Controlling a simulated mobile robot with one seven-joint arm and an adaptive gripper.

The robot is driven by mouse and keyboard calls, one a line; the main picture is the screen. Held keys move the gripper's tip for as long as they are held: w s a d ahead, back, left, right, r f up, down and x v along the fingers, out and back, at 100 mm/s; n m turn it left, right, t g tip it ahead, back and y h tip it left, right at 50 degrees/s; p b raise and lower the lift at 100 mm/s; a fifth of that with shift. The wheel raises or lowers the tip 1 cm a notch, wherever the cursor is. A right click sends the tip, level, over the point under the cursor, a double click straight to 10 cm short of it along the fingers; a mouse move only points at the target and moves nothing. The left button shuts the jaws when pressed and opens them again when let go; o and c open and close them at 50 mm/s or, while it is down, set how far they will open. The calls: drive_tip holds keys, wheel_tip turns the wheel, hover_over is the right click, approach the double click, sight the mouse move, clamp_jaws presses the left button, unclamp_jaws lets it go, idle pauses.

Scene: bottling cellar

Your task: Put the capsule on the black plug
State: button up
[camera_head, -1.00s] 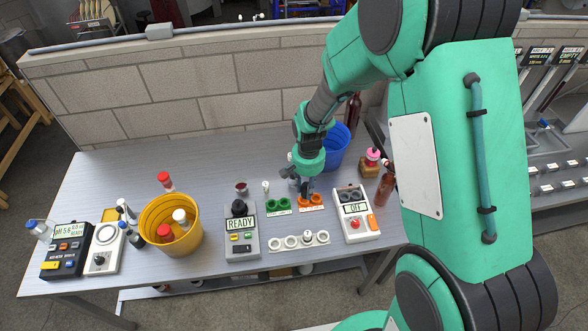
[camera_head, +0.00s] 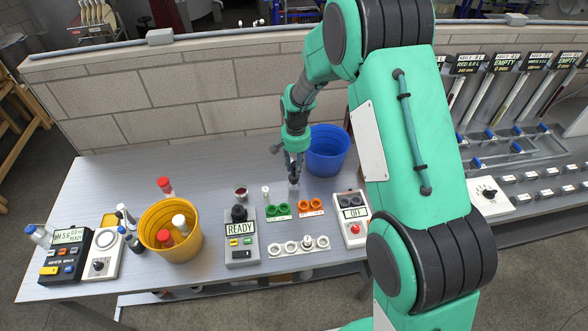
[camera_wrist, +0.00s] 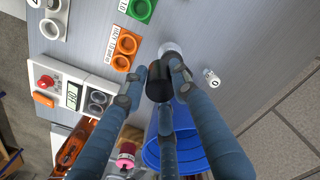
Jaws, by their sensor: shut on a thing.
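My gripper (camera_head: 293,180) is above the back of the table, behind the green and orange holders. In the wrist view its fingers (camera_wrist: 158,75) are closed around a black cylindrical thing (camera_wrist: 159,88). A pale round end (camera_wrist: 170,49) shows beyond it. I cannot tell whether this is the capsule or the black plug. A black round knob-like part (camera_head: 239,212) stands on top of the READY device (camera_head: 241,246). The orange holder (camera_head: 311,207) has two open rings and looks empty in the wrist view. The green holder (camera_head: 278,211) is beside it.
A white multi-ring holder (camera_head: 299,246) lies in front. A blue bucket (camera_head: 328,152) is behind right; a yellow bucket (camera_head: 171,229) is left.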

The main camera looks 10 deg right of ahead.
sight(294, 168)
drive_tip(key=shift+w+a+f, duration=0.1)
drive_tip(key=shift+w+f, duration=0.05)
drive_tip(key=shift+w, duration=1)
drive_tip(key=shift+f, duration=0.1)
drive_tip(key=shift+f, duration=1.65)
drive_tip(key=o, duration=0.6)
drive_tip(key=shift+f, duration=0.15)
drive_tip(key=shift+o, duration=0.2)
drive_tip(key=shift+r, duration=0.2)
wheel_tip(294, 168, up, 12)
